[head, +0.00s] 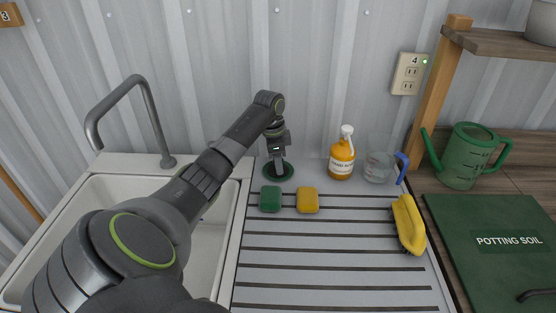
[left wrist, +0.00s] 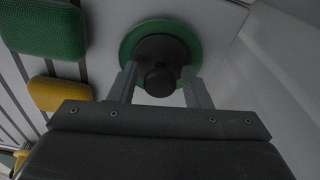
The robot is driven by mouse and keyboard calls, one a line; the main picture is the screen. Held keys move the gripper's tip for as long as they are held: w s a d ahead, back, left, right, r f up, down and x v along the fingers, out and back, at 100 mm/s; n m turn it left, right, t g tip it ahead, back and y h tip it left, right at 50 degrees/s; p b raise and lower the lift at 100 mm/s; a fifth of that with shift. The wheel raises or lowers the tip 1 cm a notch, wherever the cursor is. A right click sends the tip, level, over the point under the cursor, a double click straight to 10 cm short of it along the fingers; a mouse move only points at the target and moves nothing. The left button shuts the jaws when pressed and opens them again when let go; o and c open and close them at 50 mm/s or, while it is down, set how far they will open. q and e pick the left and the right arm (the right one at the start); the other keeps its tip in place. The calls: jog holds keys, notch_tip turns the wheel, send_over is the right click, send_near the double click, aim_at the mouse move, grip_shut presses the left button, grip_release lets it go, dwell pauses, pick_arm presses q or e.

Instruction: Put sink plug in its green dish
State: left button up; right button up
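The green dish (head: 289,176) is round and sits on the ribbed drainboard near the wall. It also shows in the left wrist view (left wrist: 128,47). The black sink plug (left wrist: 160,50), with a round knob, sits inside the dish's rim in that view. My left gripper (head: 278,160) points down over the dish. In the left wrist view its two fingers (left wrist: 159,75) stand apart on either side of the plug's knob, with a gap on each side. In the head view the gripper mostly hides the plug. My right gripper is not in view.
A green sponge (head: 270,199) and a yellow sponge (head: 307,200) lie just in front of the dish. An orange bottle (head: 342,158), a clear jug (head: 378,166) and a yellow brush (head: 408,224) stand or lie to the right. The sink (head: 120,184) is on the left.

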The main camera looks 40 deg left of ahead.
pick_arm(q)
jog(key=shift+o, duration=0.2)
jog(key=shift+r, duration=0.1)
jog(key=shift+r, duration=0.3)
notch_tip(320, 180, up, 12)
jog(key=s, duration=0.1)
jog(key=shift+a+f+p, duration=0.25)
jog(key=shift+a+p, duration=0.1)
jog(key=shift+a, duration=0.1)
